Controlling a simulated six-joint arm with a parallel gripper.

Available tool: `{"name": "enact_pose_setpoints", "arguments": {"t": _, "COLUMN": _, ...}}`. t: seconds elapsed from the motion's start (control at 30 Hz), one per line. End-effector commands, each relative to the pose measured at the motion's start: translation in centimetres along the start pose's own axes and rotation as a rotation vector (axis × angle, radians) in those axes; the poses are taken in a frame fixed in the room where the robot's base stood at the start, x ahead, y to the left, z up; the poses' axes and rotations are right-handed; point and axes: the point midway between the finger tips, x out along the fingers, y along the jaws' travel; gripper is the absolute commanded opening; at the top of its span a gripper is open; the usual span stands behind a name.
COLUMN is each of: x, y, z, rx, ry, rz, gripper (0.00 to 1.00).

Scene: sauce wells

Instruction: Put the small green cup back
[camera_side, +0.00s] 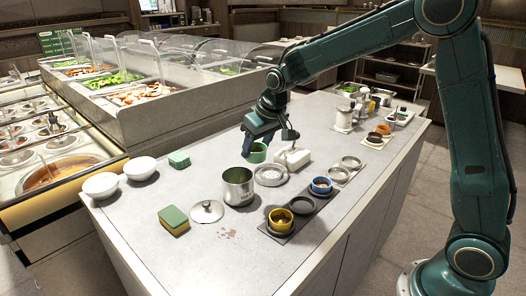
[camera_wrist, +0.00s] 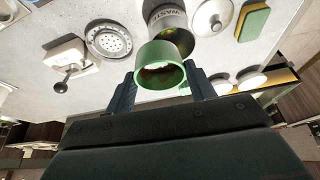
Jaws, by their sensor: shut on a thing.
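The small green cup (camera_side: 257,153) is held between the fingers of my gripper (camera_side: 258,146), in the air above the counter behind the steel waste pot (camera_side: 239,187). In the wrist view the cup (camera_wrist: 148,53) sits between both fingertips (camera_wrist: 160,85), its mouth towards the camera, with some dark reddish stuff inside. A dark well tray (camera_side: 268,232) at the front right holds a yellow cup (camera_side: 281,221) and a blue cup (camera_side: 321,185), with an empty-looking well (camera_side: 301,205) between them. A pale well tray (camera_side: 331,180) behind it looks empty.
The waste pot also shows in the wrist view (camera_wrist: 172,18). A round strainer (camera_side: 271,175), a white lever box (camera_side: 292,158), a lid (camera_side: 207,211), a sponge (camera_side: 173,221) and white bowls (camera_side: 100,186) stand around.

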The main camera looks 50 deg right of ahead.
Motion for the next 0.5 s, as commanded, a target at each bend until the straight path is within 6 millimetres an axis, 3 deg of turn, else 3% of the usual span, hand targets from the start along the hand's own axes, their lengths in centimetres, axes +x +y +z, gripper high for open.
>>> {"name": "enact_pose_setpoints", "arguments": {"t": 0.5, "x": 2.2, "y": 6.0, "z": 9.9, "rx": 0.228, "ry": -0.002, "rz": 0.095, "gripper": 0.31}}
